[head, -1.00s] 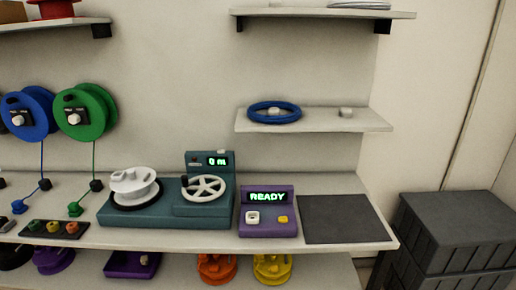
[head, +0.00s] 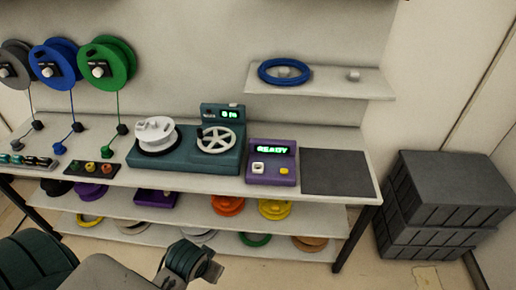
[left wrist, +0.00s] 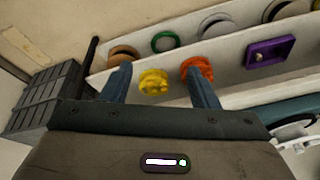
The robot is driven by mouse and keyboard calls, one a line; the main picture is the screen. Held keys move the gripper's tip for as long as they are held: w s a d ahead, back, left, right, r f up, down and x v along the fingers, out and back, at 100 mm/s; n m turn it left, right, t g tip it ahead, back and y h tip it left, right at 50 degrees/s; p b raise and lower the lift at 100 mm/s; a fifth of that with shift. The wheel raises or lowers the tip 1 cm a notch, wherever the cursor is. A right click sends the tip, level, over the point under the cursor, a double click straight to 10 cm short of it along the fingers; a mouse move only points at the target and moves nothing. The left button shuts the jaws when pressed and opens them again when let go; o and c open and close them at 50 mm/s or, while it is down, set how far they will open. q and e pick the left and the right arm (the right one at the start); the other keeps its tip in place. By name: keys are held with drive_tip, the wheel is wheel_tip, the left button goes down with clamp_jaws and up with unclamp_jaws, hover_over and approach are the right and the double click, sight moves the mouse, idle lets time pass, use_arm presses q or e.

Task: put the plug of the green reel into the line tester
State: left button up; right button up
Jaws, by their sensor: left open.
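The green reel (head: 118,57) hangs on the wall at the upper left in the head view. Its thin cord runs down to a dark block (head: 122,129) on the bench, and its small green plug (head: 107,152) lies just in front. The purple line tester (head: 271,178) sits on the bench right of centre, with a lit READY display, a white socket (head: 258,167) and a yellow button (head: 284,171). In the left wrist view my left gripper (left wrist: 158,82) is open and empty, facing the lower shelves. My right gripper is not in view.
A teal winder (head: 185,160) with a white spool and handwheel stands between plug and tester. A dark mat (head: 337,172) lies right of the tester. Blue (head: 54,62) and grey reels hang left of the green one. Black crates (head: 450,190) stand on the floor at right.

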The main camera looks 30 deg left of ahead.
use_arm(q)
drive_tip(key=w+a+r+n, duration=0.1)
drive_tip(key=w+a, duration=0.1)
drive_tip(key=w, duration=1.1)
drive_tip(key=w+a+r+n, duration=0.1)
drive_tip(key=w+a, duration=0.1)
drive_tip(key=w, duration=1.1)
drive_tip(key=w+a+r+n, duration=0.1)
drive_tip(key=w+r, duration=0.5)
drive_tip(key=w, duration=0.4)
drive_tip(key=w+a+r+n+g, duration=0.1)
drive_tip(key=w+r, duration=0.6)
drive_tip(key=w, duration=0.3)
drive_tip(key=shift+w+a+n, duration=0.15)
drive_tip(key=shift+a+n, duration=0.15)
drive_tip(key=shift+a, duration=0.1)
drive_tip(key=shift+a, duration=0.1)
